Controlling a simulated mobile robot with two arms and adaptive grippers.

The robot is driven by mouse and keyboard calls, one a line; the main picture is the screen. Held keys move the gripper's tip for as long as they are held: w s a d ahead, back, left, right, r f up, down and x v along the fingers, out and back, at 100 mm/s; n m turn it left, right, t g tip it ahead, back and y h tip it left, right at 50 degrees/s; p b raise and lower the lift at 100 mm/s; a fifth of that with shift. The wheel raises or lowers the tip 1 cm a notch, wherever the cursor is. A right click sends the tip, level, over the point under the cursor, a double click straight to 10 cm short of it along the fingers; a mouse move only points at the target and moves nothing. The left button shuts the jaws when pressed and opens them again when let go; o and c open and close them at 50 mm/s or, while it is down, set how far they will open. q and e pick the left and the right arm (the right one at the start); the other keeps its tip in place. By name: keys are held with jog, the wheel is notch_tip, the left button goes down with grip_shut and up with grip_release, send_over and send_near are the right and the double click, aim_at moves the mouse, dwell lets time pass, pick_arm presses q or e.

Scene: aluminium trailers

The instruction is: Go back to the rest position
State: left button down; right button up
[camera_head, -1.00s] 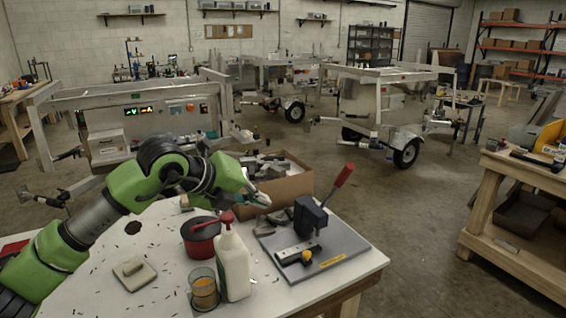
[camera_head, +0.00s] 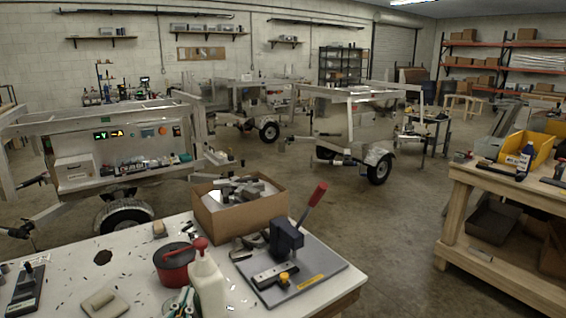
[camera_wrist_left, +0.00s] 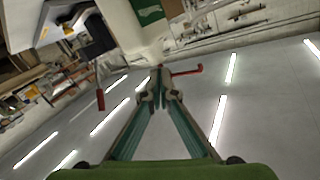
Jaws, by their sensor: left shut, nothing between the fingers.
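My left gripper (camera_head: 182,300) shows only in part at the bottom of the head view, just left of the white pump bottle (camera_head: 207,285) with its red top. In the left wrist view its teal fingers (camera_wrist_left: 158,75) meet at the tips with nothing between them. The bottle (camera_wrist_left: 130,25) shows beyond the tips there, in a tilted view with ceiling lights below. I cannot tell whether they touch. The rest of the left arm is out of the head view. My right gripper is not in view.
On the white table (camera_head: 140,260) stand a red and black pot (camera_head: 174,268), a cardboard box (camera_head: 240,208) of metal parts, and a red-handled press (camera_head: 288,250) on a grey plate. A wooden bench (camera_head: 490,215) stands at right. Open floor lies between.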

pick_arm(q)
jog(key=s+a+f+n+g, duration=0.2)
jog(key=s+f+g, duration=0.5)
jog(key=s+f, duration=0.7)
jog(key=s+d+f+g+h, duration=0.1)
jog(key=s+f+g, duration=0.2)
jog(key=s+f, duration=0.3)
jog(key=s+d+f+g, duration=0.1)
jog(key=s+f+g, duration=0.25)
jog(key=s, duration=0.55)
notch_tip(320, 180, down, 26)
jog(key=m+g, duration=0.1)
jog(key=s+a+f+g, duration=0.1)
jog(key=s+a+f, duration=0.2)
jog(key=s+f, duration=1.3)
jog(key=shift+s+a+f, duration=0.15)
jog(key=shift+s+f, duration=0.25)
jog(key=shift+s, duration=0.55)
